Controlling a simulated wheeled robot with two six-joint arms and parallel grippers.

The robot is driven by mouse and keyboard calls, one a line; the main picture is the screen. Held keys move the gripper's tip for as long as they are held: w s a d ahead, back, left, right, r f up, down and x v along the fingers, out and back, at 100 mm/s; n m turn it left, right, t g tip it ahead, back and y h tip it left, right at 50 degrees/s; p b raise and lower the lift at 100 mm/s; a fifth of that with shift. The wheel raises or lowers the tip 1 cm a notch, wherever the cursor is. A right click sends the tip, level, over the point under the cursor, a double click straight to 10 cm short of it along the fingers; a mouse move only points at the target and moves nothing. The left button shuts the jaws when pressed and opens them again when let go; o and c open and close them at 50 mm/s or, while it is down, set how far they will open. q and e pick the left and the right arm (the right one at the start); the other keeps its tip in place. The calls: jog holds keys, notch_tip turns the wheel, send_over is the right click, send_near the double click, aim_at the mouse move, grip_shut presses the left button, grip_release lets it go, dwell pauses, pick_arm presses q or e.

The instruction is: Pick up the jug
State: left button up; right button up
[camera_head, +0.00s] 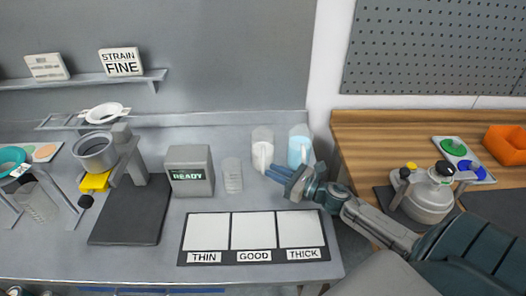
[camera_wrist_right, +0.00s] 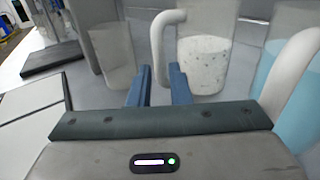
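Two clear jugs stand at the back right of the grey bench. One jug (camera_head: 262,154) holds a white, speckled filling and the other jug (camera_head: 299,147) holds light blue liquid. In the right wrist view the white-filled jug (camera_wrist_right: 203,67) is just ahead, its pale handle (camera_wrist_right: 158,48) in line with the gap between my fingers. The blue-filled jug (camera_wrist_right: 288,75) is at the right edge there. My right gripper (camera_head: 277,173) is open and empty, in front of the jugs; it also shows in its wrist view (camera_wrist_right: 163,85). My left gripper is not in view.
An empty clear beaker (camera_head: 232,176) stands left of the jugs, beside a grey READY box (camera_head: 190,171). A THIN/GOOD/THICK panel (camera_head: 254,216) lies in front. A cup stand (camera_head: 130,205) is further left. A lidded vessel (camera_head: 428,195) stands on the wooden counter (camera_head: 375,140).

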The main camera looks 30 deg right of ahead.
jog(key=shift+w+a, duration=0.3)
jog(key=shift+w, duration=0.2)
jog(key=shift+w+a+r+p, duration=0.1)
jog(key=shift+w+r+p, duration=0.1)
jog(key=shift+p, duration=0.35)
jog(key=p+x, duration=0.3)
jog(key=shift+w+a, duration=0.15)
jog(key=shift+w, duration=0.25)
jog(key=shift+w+a+f+p, duration=0.2)
jog(key=shift+w+f+p, duration=0.1)
jog(key=shift+w, duration=0.1)
grip_shut()
